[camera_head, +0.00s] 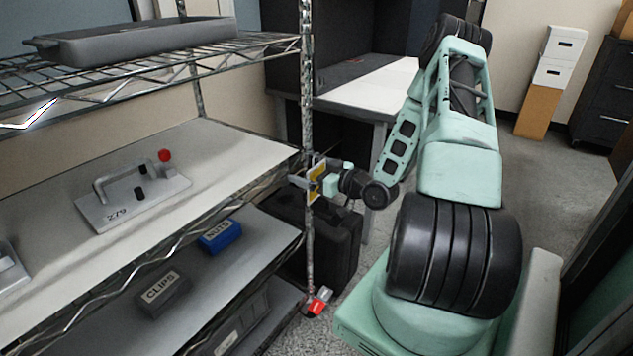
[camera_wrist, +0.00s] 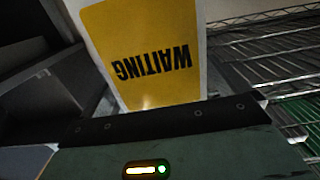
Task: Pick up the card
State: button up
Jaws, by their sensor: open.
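The card (camera_wrist: 148,50) is yellow with a pale border and the black word WAITING, upside down in the wrist view. In the head view the card (camera_head: 317,172) is a small yellow patch at the shelf's front corner post. My gripper (camera_head: 314,183) is open right at the card, with its dark finger edge (camera_wrist: 155,121) across the card's lower end in the wrist view. I cannot tell whether the card lies between the fingers, or what supports it.
The wire shelf's corner post (camera_head: 307,90) stands beside my gripper. The shelves hold a grey tray (camera_head: 140,42), a fixture marked 276 (camera_head: 125,205), a CLIPS bin (camera_head: 163,293) and a blue NUTS bin (camera_head: 220,236). A black case (camera_head: 335,245) stands behind the post.

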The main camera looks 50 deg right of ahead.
jog(key=c, duration=1)
jog(key=shift+r, duration=0.1)
jog(key=shift+r, duration=0.5)
jog(key=shift+s+r, duration=0.2)
jog(key=s+d+r+p, duration=0.1)
jog(key=s, duration=1.6)
jog(key=shift+s+d+r+p, duration=0.15)
jog(key=shift+s+r+p, duration=0.15)
jog(key=shift+p, duration=0.1)
